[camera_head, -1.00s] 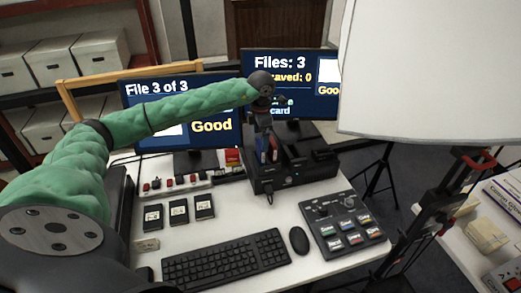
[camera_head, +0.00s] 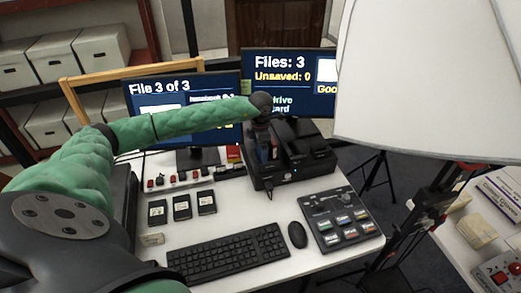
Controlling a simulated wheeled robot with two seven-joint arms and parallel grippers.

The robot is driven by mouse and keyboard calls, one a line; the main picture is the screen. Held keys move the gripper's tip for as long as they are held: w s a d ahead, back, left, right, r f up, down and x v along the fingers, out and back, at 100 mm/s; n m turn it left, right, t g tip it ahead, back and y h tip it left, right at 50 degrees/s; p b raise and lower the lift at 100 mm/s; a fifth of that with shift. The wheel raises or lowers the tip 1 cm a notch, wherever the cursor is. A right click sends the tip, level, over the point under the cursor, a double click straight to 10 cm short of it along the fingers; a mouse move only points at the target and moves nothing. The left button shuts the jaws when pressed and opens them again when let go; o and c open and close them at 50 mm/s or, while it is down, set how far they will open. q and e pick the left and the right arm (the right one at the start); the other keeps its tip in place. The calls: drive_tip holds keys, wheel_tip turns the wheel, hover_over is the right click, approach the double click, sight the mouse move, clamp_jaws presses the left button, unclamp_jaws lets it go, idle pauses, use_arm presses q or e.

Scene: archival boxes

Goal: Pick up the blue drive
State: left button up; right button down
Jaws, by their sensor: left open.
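The blue drive (camera_head: 264,155) stands upright in the black dock (camera_head: 292,174) on the white desk, below the monitors. Only a small strip of it shows; the rest is behind my left gripper. A thin red edge shows just right of it. My left gripper (camera_head: 264,146) reaches in from the left and points down over the dock, right at the drive's top. It is open, and its fingers are small and dark here. I cannot tell whether they touch the drive. My right gripper is not in view.
Three black cards (camera_head: 182,207) lie left on the desk (camera_head: 225,222), behind a keyboard (camera_head: 228,254) and mouse (camera_head: 297,235). A button panel (camera_head: 341,219) is at right. Two monitors (camera_head: 290,82) stand behind the dock. A large white lamp panel (camera_head: 430,80) fills the upper right.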

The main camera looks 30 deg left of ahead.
use_arm(q)
drive_tip(key=c, duration=1.2)
drive_tip(key=shift+o, duration=0.2)
